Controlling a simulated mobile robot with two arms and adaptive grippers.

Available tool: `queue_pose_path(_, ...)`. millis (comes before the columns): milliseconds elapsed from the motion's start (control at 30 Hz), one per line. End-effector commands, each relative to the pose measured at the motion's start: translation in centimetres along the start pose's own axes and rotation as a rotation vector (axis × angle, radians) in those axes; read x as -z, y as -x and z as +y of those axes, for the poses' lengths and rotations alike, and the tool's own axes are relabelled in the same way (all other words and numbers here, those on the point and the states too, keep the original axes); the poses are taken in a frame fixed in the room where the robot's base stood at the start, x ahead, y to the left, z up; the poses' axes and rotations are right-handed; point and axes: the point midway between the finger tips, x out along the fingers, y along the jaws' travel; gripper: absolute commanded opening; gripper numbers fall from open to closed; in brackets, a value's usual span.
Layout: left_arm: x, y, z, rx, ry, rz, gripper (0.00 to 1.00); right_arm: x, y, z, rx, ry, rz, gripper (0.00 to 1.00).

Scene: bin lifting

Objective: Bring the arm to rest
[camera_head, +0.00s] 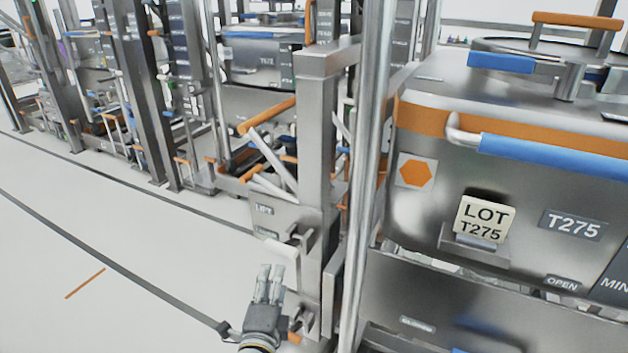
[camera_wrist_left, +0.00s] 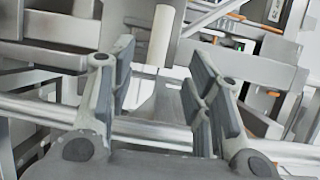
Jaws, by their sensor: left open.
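My left gripper (camera_head: 268,285) is at the lower middle of the head view, in front of a steel post. Its fingers point up and away from me. In the left wrist view the left gripper (camera_wrist_left: 165,95) is open, with nothing between its fingers. A pale cylindrical handle (camera_head: 284,262) is just beyond the fingertips in the head view. The handle also shows in the left wrist view (camera_wrist_left: 161,35), past the fingers. I cannot tell whether the fingers touch it. My right gripper is in neither view.
A large steel bin (camera_head: 500,190) with blue handles and a LOT T275 plate stands at the right. A thick steel post (camera_head: 316,140) rises in the middle. Several racks and frames line the back left. The pale floor (camera_head: 120,240) at the left is clear.

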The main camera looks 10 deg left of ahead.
Motion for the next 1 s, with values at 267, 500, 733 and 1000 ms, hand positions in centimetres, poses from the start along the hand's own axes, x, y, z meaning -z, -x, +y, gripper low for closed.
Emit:
queue_pose_path(267, 0.9, 1.9, 11.6, -0.294, 0.213, 0.028, 0.46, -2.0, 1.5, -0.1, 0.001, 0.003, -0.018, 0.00)
queue_pose_path(500, -0.4, 11.2, 27.2, -0.699, 0.550, -0.101, 0.46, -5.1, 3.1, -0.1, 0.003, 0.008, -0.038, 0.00)
queue_pose_path(733, -4.1, 25.2, 37.4, -1.007, 0.828, -0.392, 0.46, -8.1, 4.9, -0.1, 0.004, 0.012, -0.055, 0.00)
queue_pose_path(1000, -8.8, 40.7, 42.2, -1.186, 1.037, -0.785, 0.46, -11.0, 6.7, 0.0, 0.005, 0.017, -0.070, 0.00)
